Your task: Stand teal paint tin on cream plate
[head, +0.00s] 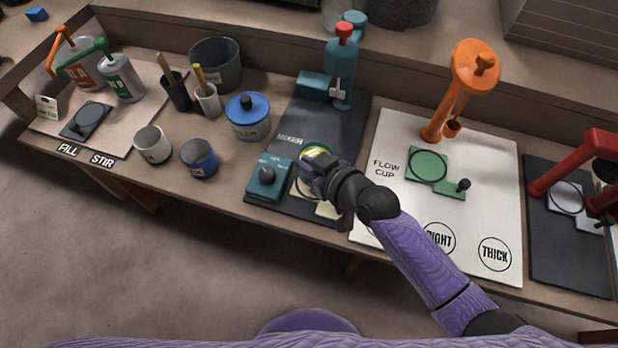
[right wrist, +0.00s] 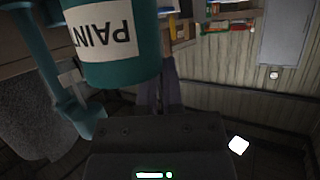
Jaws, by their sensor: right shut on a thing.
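The teal paint tin (right wrist: 118,62) fills the upper left of the right wrist view, its white label reading PAINT upside down in that picture. In the head view the tin (head: 315,151) shows only partly past my right gripper (head: 318,170), which is shut on it. The cream plate (head: 302,190) is on the mixer's dark base, right of the teal control box. My gripper and the tin are over or close beside it and cover part of it. I cannot tell whether the tin touches the plate. My left gripper is not in view.
The teal mixer stand (head: 342,75) rises behind the tin. A blue-lidded tin (head: 248,117), a blue cup (head: 199,160) and a white cup (head: 153,146) stand to the left. A white flow-cup board (head: 392,137) with an orange stand (head: 462,85) is to the right.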

